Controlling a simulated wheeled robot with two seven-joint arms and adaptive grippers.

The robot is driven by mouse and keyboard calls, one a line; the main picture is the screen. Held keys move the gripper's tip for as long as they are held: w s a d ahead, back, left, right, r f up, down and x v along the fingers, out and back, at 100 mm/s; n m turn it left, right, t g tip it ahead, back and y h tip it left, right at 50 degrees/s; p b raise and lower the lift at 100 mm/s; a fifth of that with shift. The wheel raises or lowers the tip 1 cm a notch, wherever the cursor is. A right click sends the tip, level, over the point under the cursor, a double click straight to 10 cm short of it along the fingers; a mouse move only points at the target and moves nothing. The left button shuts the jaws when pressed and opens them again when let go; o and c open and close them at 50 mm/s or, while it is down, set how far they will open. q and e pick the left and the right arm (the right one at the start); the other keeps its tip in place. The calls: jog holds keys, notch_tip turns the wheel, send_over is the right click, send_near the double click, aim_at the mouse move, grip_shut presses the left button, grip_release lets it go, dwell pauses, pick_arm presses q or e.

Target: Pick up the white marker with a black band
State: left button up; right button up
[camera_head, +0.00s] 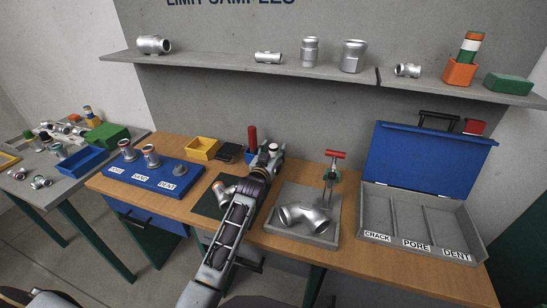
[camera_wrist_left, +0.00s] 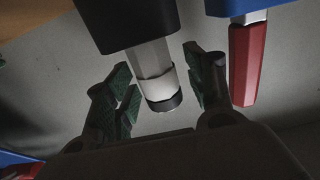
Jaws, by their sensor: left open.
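The white marker with a black band (camera_wrist_left: 155,83) stands in a black holder (camera_wrist_left: 125,22) in the left wrist view, its banded end sticking out. My left gripper (camera_wrist_left: 162,88) is open, with one green-padded finger on each side of the marker and gaps visible between. In the head view my left gripper (camera_head: 267,163) is at the back of the wooden table and covers most of the marker and its holder. A light tip (camera_head: 273,147) shows there, probably the marker.
A red marker (camera_wrist_left: 246,62) stands in a blue holder (camera_wrist_left: 238,8) close beside the right finger; it also shows in the head view (camera_head: 252,137). A grey tray (camera_head: 325,240) with a pipe casting (camera_head: 303,214) and a red-handled clamp (camera_head: 334,154) are to the right.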

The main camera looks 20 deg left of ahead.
jog(key=shift+s, duration=0.25)
pick_arm(q)
jog(key=c, duration=1.1)
jog(key=shift+r, duration=0.65)
notch_tip(320, 180, up, 8)
jog(key=shift+f+p, duration=0.15)
jog(key=shift+p, duration=0.45)
jog(key=shift+r, duration=0.45)
pick_arm(e)
jog(key=shift+s+d+f, duration=0.15)
jog(key=shift+s+d, duration=0.2)
jog(key=shift+s, duration=0.2)
jog(key=shift+s+d+f, duration=0.15)
jog(key=shift+s+d, duration=0.2)
jog(key=shift+s, duration=0.15)
